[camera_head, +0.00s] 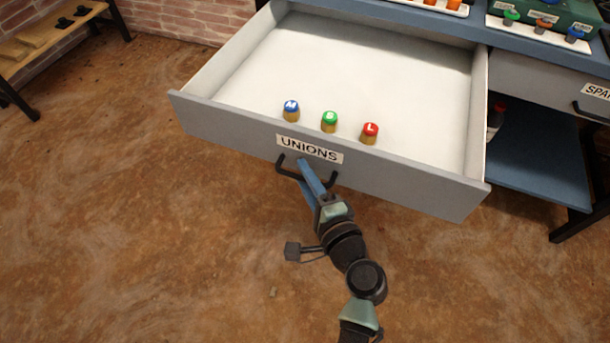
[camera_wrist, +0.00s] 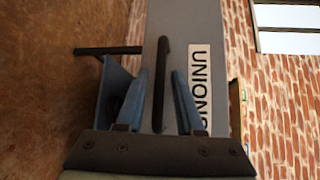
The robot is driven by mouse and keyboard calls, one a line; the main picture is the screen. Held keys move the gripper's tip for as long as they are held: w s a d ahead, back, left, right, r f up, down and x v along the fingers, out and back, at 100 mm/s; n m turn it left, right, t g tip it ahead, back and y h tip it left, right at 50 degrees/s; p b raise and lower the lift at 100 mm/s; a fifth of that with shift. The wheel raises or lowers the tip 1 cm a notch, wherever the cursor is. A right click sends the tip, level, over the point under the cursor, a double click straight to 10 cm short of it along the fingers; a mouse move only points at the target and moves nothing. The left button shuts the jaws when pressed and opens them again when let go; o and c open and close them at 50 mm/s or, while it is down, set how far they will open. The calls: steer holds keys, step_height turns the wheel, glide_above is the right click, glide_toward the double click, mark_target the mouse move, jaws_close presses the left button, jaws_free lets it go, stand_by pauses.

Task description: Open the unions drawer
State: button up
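The unions drawer (camera_head: 230,125) is pulled far out of the bench, with its white interior showing. Its grey front carries a UNIONS label (camera_head: 309,149), which also shows sideways in the wrist view (camera_wrist: 199,85). A black bar handle (camera_head: 285,169) is on the front below the label. My gripper (camera_head: 304,168) is at the handle. In the wrist view the handle bar (camera_wrist: 160,75) lies between its two blue fingers (camera_wrist: 159,82), with narrow gaps on both sides, so the gripper looks open around it.
Three brass fittings with blue (camera_head: 291,110), green (camera_head: 329,121) and red (camera_head: 369,133) tops stand in the drawer near its front. A closed drawer (camera_head: 545,84) with a partly visible label and a blue lower shelf (camera_head: 535,155) are at right. The brown floor is clear around the arm.

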stand_by(0.3)
steer(key=p+v, duration=0.2)
steer(key=v, duration=1.1)
steer(key=shift+a, duration=0.1)
